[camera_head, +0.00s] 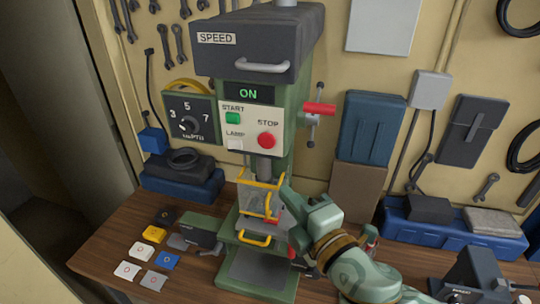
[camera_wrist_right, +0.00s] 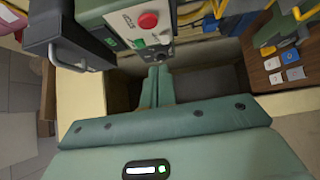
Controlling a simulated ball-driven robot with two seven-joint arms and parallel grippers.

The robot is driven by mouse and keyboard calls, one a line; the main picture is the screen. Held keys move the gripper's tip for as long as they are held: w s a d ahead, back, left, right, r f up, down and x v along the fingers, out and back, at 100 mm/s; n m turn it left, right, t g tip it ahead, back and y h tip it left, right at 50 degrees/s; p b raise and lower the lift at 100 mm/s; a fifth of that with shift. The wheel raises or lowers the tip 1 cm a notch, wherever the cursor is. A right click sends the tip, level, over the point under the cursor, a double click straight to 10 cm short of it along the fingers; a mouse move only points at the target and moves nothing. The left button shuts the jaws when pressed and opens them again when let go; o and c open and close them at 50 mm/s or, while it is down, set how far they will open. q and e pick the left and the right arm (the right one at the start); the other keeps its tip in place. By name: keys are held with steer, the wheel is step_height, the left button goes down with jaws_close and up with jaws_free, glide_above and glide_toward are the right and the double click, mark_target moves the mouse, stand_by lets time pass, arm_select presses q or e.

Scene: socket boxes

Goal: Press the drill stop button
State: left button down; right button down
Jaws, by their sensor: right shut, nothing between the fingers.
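The green drill press (camera_head: 262,180) stands on the workbench, and its display (camera_head: 248,93) reads ON. The red round STOP button (camera_head: 267,140) is on the white front panel, right of the green START button (camera_head: 233,118). The STOP button also shows in the right wrist view (camera_wrist_right: 148,20). My right gripper (camera_head: 287,193) is in front of the drill, below the panel and slightly right of the button, apart from it. In the right wrist view its fingers (camera_wrist_right: 158,72) are together and empty. My left gripper is not in view.
A yellow-framed guard (camera_head: 261,183) is below the panel beside my right gripper. A red-handled lever (camera_head: 318,109) sticks out on the drill's right. Coloured tiles (camera_head: 154,234) lie on the bench at left. Blue boxes (camera_head: 450,238) stand at right.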

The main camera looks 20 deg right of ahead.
steer(key=b, duration=1.1)
glide_toward(267, 140)
steer(key=a+f, duration=0.3)
steer(key=a, duration=0.1)
steer(key=w+d, duration=0.1)
steer(key=w, duration=0.5)
steer(key=shift+w+d+r+p, duration=0.25)
steer(key=shift+d+r+p, duration=0.1)
steer(key=shift+d+p, duration=0.1)
steer(key=shift+a, duration=0.15)
